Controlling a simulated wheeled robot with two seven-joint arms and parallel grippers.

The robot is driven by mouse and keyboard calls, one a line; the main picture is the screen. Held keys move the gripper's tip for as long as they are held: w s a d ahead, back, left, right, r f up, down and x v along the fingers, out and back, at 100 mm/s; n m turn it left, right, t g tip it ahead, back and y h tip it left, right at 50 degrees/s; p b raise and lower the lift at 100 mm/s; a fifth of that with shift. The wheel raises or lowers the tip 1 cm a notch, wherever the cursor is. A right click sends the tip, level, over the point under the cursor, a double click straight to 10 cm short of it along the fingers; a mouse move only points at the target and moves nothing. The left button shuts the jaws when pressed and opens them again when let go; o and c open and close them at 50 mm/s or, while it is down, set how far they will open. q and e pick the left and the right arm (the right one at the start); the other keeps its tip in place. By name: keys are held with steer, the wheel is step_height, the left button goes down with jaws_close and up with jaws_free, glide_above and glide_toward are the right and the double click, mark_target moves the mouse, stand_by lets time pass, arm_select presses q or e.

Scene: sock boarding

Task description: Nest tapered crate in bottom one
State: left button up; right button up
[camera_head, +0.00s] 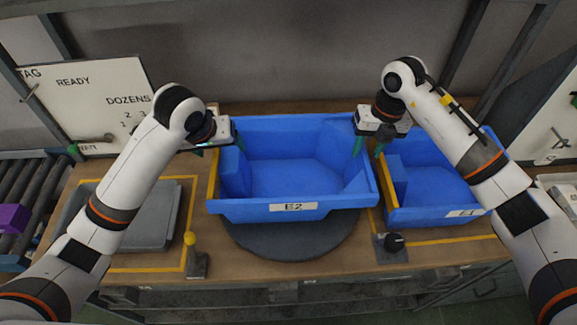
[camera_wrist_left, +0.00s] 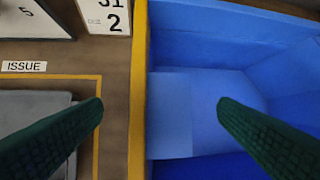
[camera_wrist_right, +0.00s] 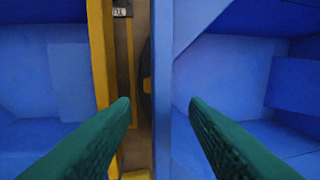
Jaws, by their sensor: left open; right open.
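The blue crate E2 (camera_head: 292,207) sits upright and empty on the dark round turntable (camera_head: 285,245). The blue crate E1 (camera_head: 440,213) stands upright and empty close to its right. Contact is unclear.
A grey lidded tray (camera_head: 155,215) lies in a yellow outline at the left. A yellow-knobbed lever (camera_head: 190,240) and a black knob (camera_head: 394,242) stand at the bench front. A white board (camera_head: 95,95) stands behind left. A narrow gap separates the crates.

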mark_target(226, 153)
arm_select(q)
steer(key=x, duration=0.6)
steer(key=shift+w+f, duration=0.1)
steer(key=shift+f, duration=0.05)
arm_select(e)
steer(key=f, duration=0.4)
steer(key=a+f, duration=0.1)
steer(key=f, duration=0.1)
steer(key=shift+f, duration=0.15)
steer(key=shift+s, duration=0.1)
arm_select(q)
steer(key=c, duration=0.7)
arm_select(e)
steer(key=shift+d, duration=0.1)
steer(key=c, duration=0.7)
arm_select(q)
steer(key=c, duration=0.3)
arm_select(e)
jaws_close()
arm_select(q)
steer(key=c, duration=0.6)
